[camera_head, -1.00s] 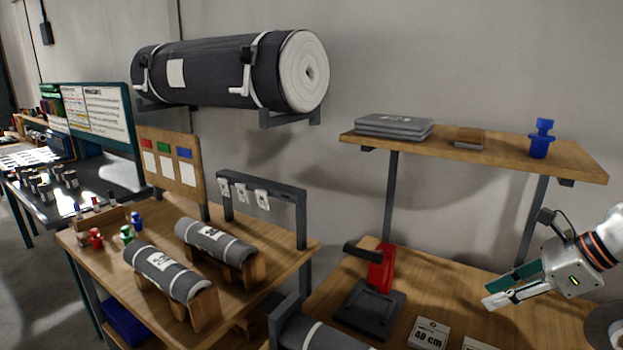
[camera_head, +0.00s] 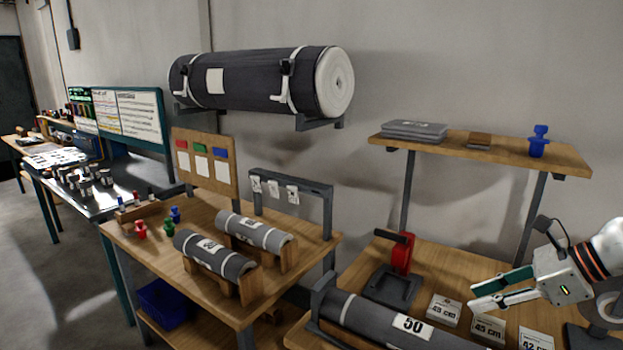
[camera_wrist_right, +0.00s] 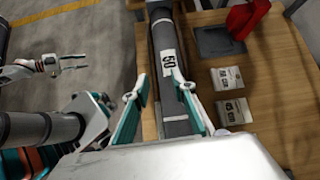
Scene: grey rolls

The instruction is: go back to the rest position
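My right gripper (camera_head: 473,298) is in the head view at the right, above the right bench. Its two fingers are apart with nothing between them. In the right wrist view its fingertips (camera_wrist_right: 161,77) stand over a grey roll marked 50 (camera_wrist_right: 168,62), which lies below on the bench. That roll (camera_head: 372,318) also shows at the bottom of the head view, left of the gripper. My left gripper (camera_wrist_right: 74,63) shows small at the left of the right wrist view, over the floor, with its fingers apart and empty. It is out of the head view.
Two short rolls lie on cradles on the middle bench (camera_head: 318,240). A big roll (camera_head: 240,80) hangs on the wall.

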